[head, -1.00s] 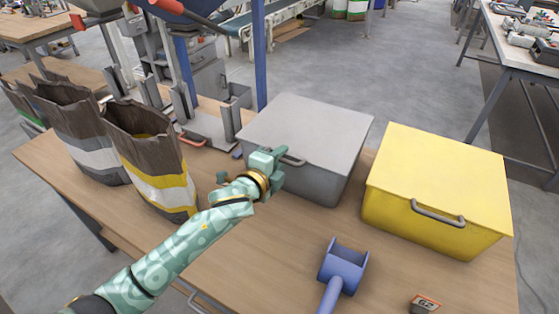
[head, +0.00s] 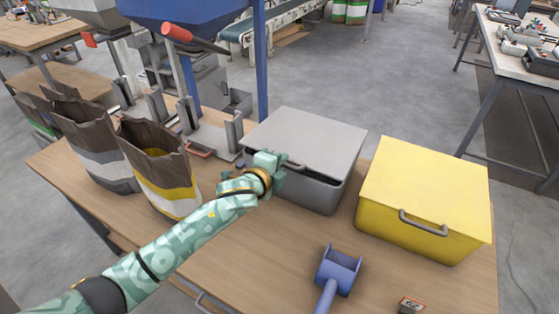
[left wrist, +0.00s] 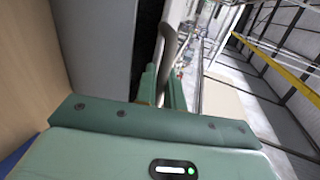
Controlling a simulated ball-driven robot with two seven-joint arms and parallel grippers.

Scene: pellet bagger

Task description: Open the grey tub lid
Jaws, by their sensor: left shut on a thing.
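The grey tub (head: 318,194) stands on the wooden table. Its lid (head: 312,138) is slightly raised at the front, with a dark gap between lid and tub wall. My left gripper (head: 279,168) is at the front of the lid, shut on the lid's grey handle (head: 297,167). In the left wrist view, the handle (left wrist: 169,42) runs down between my gripper fingers (left wrist: 162,90), beside the grey tub wall (left wrist: 103,45). The gripper hides part of the handle. My right gripper is not in view.
A yellow tub (head: 405,235) with a closed lid stands close to the right. A blue scoop (head: 339,268) and a small tag (head: 411,305) lie in front. Open paper bags (head: 165,185) stand left, near my left arm. A metal bagger frame (head: 205,140) stands behind.

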